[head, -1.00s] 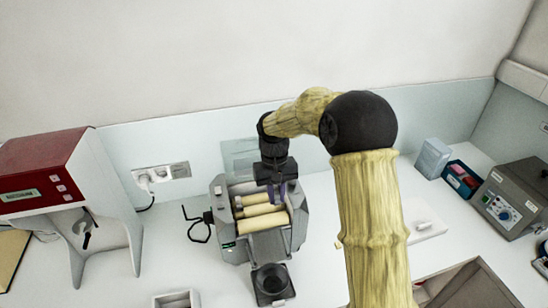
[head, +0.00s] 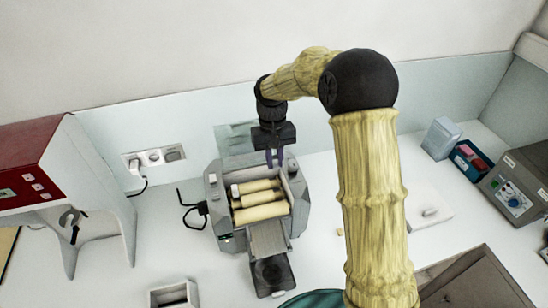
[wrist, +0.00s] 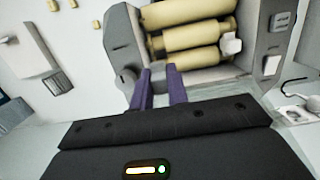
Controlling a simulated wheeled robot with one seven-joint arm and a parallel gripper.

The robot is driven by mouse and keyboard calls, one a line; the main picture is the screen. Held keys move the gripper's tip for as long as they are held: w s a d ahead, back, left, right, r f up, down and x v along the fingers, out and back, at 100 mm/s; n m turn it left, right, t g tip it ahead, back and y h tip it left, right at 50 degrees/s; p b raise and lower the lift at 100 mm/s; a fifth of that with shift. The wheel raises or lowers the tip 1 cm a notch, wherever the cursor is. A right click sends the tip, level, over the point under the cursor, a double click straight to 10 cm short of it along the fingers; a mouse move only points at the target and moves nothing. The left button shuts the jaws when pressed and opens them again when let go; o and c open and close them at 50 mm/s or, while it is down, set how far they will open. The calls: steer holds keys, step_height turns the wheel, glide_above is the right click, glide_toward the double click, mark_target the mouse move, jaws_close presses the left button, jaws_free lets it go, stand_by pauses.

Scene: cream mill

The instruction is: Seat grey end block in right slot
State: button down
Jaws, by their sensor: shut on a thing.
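The mill (head: 302,205) is a grey machine with cream rollers (head: 262,212) lying across its open top; it also shows in the wrist view (wrist: 122,40). My gripper (head: 275,160) is above the rear right part of the mill, pointing down. In the wrist view its purple fingers (wrist: 159,70) are close together beside the right-hand ends of the rollers. The gripper is shut on the grey end block, which the fingers mostly hide. A pale end block (head: 235,190) sits at the left end of the rollers, also in the wrist view (wrist: 231,45). The right slot is not clearly visible.
A red-topped white unit (head: 95,190) stands at the left. A small open box (head: 174,295) is at the front. A white board (head: 420,212) and grey control box (head: 512,190) are at the right. Loose cream pieces (wrist: 58,25) lie on the counter.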

mark_target(276, 189)
steer(key=shift+w+d+f+b, duration=0.1)
steer(key=shift+d+f+b, duration=0.05)
steer(key=shift+f+b, duration=0.9)
step_height(276, 189, down, 4)
steer(key=shift+r+b, duration=0.2)
steer(key=shift+b, duration=0.95)
steer(key=shift+f+b, duration=0.45)
steer(key=shift+f, duration=0.45)
steer(key=shift+f, duration=0.65)
stand_by(0.9)
steer(key=c, duration=1.3)
jaws_free()
